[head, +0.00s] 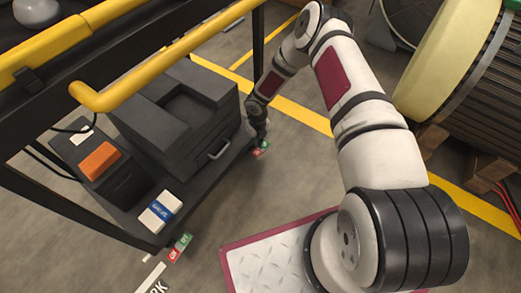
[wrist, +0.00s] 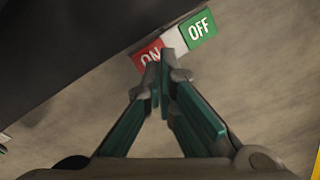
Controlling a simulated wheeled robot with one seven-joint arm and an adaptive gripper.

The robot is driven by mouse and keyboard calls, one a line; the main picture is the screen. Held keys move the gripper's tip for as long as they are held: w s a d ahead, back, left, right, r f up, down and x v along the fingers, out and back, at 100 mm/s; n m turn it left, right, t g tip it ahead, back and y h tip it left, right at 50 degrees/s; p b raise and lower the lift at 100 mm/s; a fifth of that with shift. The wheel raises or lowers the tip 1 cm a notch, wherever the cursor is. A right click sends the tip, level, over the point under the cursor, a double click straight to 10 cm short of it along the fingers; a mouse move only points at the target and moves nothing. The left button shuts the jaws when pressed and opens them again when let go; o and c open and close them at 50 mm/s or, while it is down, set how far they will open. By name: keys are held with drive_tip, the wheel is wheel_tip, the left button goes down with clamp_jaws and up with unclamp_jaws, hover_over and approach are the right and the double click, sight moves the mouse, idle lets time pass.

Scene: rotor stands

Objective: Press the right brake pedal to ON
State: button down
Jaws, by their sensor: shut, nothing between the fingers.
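The right brake pedal (head: 261,150) sticks out low at the cart's far right corner. In the wrist view the pedal (wrist: 172,40) has a red ON end, a white middle and a green OFF end (wrist: 199,30). My gripper (wrist: 163,66) is shut and empty. Its fingertips overlap the red ON end (wrist: 146,54) near the white middle and partly cover the lettering. I cannot tell whether they touch it. In the head view my gripper (head: 261,139) points down just above the pedal. The pedal's tilt is not clear.
A second red and green pedal (head: 180,247) sits at the cart's near corner. The black cart (head: 150,235) has a yellow rail (head: 180,50), and carries a dark case (head: 185,115) and an orange-topped box (head: 99,160). A large drum (head: 470,70) stands right. Floor between is clear.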

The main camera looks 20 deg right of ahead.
sight(258, 151)
drive_tip(key=shift+f+b, duration=0.65)
drive_tip(key=shift+f, duration=1.7)
idle(1.5)
drive_tip(key=shift+r, duration=0.15)
drive_tip(key=shift+r+p, duration=2)
drive_tip(key=shift+r, duration=1.4)
